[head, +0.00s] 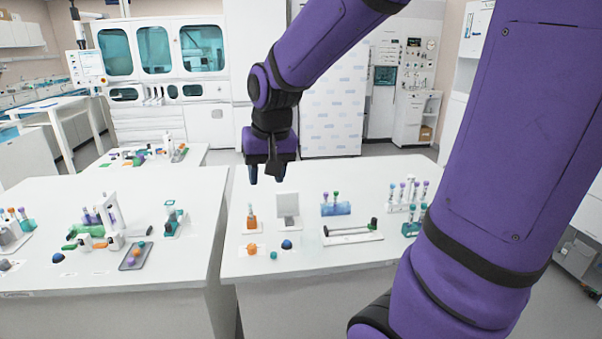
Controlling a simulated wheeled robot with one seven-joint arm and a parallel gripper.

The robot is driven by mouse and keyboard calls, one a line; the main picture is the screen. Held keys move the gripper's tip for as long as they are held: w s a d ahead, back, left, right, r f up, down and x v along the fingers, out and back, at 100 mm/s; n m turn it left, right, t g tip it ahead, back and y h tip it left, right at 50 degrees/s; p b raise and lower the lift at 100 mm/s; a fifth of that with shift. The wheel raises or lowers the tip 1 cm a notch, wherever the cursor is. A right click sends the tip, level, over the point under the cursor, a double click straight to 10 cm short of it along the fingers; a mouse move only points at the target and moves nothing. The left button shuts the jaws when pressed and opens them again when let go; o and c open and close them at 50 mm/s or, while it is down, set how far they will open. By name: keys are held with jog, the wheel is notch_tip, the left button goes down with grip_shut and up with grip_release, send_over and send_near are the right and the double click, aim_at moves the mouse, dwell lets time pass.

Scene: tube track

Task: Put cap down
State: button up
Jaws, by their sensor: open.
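My gripper (267,177) hangs open above the back left part of the right-hand table, fingers pointing down. Nothing shows between its fingertips. Small cap-like pieces lie near the front left of this table, below and in front of my gripper: a teal one (274,255) on the bare top, a blue dome (287,244), and an orange one (251,247) on a white plate. I cannot tell which of them is the task's cap.
A grey-white upright panel (288,204) stands close below my gripper. The right-hand table's (305,262) front strip is clear.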

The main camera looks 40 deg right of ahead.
jog(key=s+a+r+n+t, duration=0.1)
jog(key=s+a+r+n, duration=0.1)
jog(key=s, duration=0.5)
jog(key=s+a+r+n+t, duration=0.1)
jog(key=s+r, duration=0.3)
jog(key=s, duration=0.4)
jog(key=shift+a+r+n, duration=0.15)
jog(key=shift+a+n, duration=0.55)
jog(key=shift+n, duration=0.1)
jog(key=shift+o, duration=0.4)
